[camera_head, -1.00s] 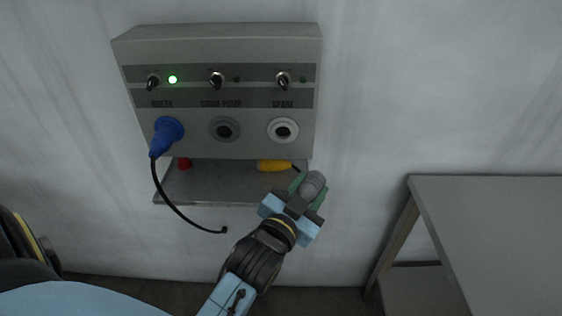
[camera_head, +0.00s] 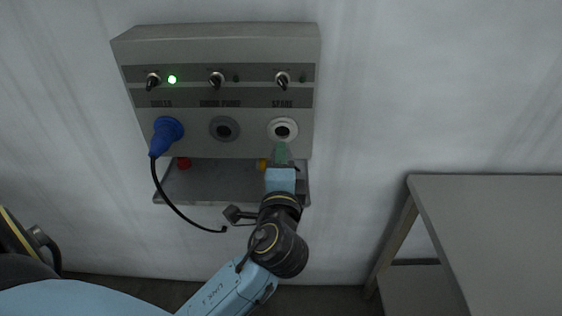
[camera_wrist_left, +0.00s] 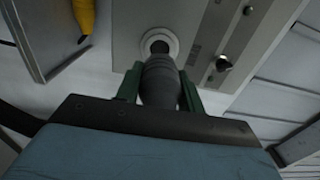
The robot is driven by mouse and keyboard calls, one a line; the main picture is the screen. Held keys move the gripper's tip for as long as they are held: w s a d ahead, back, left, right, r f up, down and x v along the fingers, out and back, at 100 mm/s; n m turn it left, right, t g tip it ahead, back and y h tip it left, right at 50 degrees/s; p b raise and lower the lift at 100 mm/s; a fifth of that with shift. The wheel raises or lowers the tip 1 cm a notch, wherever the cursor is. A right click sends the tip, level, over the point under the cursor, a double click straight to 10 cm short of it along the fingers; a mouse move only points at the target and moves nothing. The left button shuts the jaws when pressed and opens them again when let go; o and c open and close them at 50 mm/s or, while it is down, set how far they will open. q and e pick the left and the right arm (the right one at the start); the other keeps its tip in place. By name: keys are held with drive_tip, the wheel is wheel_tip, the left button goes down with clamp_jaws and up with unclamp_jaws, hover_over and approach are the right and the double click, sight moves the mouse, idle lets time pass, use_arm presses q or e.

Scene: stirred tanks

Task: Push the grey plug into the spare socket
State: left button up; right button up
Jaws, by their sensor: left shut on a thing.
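The grey plug (camera_wrist_left: 160,82) is held between the green fingers of my left gripper (camera_wrist_left: 158,90), which is shut on it. In the left wrist view the plug points at the white-ringed spare socket (camera_wrist_left: 159,45), its front end close to the opening; I cannot tell whether it touches. In the head view the spare socket (camera_head: 283,130) is at the panel's lower right and its dark hole shows. My left gripper (camera_head: 281,152) is just below that socket and hides the plug there. My right gripper is not in view.
The grey wall panel (camera_head: 215,55) has several switches and a lit green lamp (camera_head: 172,79). A blue plug (camera_head: 167,136) with a black cable sits in the left socket. The middle socket (camera_head: 225,129) is empty. A shelf (camera_head: 225,185) below holds red and yellow items. A grey table (camera_head: 490,215) stands right.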

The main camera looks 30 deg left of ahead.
use_arm(q)
drive_tip(key=shift+x, duration=2.95)
drive_tip(key=shift+p, duration=0.35)
drive_tip(key=shift+w+a, duration=0.1)
drive_tip(key=shift+w, duration=0.1)
idle(0.7)
drive_tip(key=o, duration=1.3)
drive_tip(key=shift+o, duration=0.2)
